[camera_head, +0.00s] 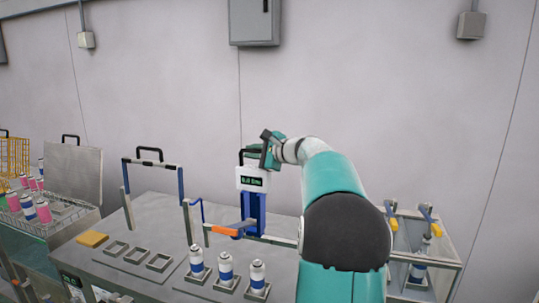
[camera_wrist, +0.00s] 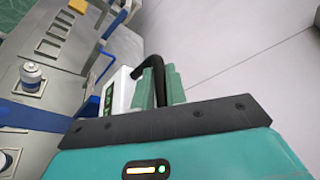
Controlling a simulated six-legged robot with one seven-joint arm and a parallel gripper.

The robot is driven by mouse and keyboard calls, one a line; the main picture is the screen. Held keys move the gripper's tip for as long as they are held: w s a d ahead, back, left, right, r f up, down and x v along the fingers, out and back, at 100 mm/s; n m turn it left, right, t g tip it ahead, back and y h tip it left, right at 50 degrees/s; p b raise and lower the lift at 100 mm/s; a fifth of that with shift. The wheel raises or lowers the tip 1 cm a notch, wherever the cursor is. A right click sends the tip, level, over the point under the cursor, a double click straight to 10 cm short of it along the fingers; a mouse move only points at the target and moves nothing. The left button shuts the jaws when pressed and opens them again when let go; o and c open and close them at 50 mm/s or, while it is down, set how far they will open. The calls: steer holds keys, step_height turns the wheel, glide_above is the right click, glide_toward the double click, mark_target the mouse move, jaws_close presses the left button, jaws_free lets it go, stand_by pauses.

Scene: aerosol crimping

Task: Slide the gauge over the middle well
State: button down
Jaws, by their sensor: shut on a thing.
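The gauge (camera_head: 252,180) is a white box with a small dark green-lit display and a black handle on top. It stands on a blue upright (camera_head: 253,212) behind the row of wells. My gripper (camera_head: 259,152) is shut on the gauge's black handle; the wrist view shows the green fingers (camera_wrist: 160,88) at the handle (camera_wrist: 155,68) and part of the white box (camera_wrist: 117,92). Three white-and-blue cans stand in a front row of wells: left can (camera_head: 196,260), middle can (camera_head: 226,267), right can (camera_head: 258,276). The gauge's exact alignment with the middle well is unclear.
An empty three-well plate (camera_head: 137,257) and a yellow block (camera_head: 92,239) lie on the left of the grey bench. An orange-ended lever (camera_head: 226,231) lies low beside the blue upright. A frame with yellow handles (camera_head: 392,223) stands right. Crated cans (camera_head: 43,211) are far left.

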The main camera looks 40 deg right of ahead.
mark_target(245, 150)
steer(key=w, duration=0.1)
steer(key=w+a, duration=0.1)
steer(key=w, duration=0.1)
steer(key=shift+w+a, duration=0.3)
steer(key=shift+a, duration=0.1)
steer(key=shift+r, duration=0.1)
steer(key=c, duration=1.5)
jaws_free()
steer(key=shift+o, duration=0.2)
steer(key=v, duration=1.4)
steer(key=shift+w+a, duration=0.1)
steer(key=shift+a, duration=0.1)
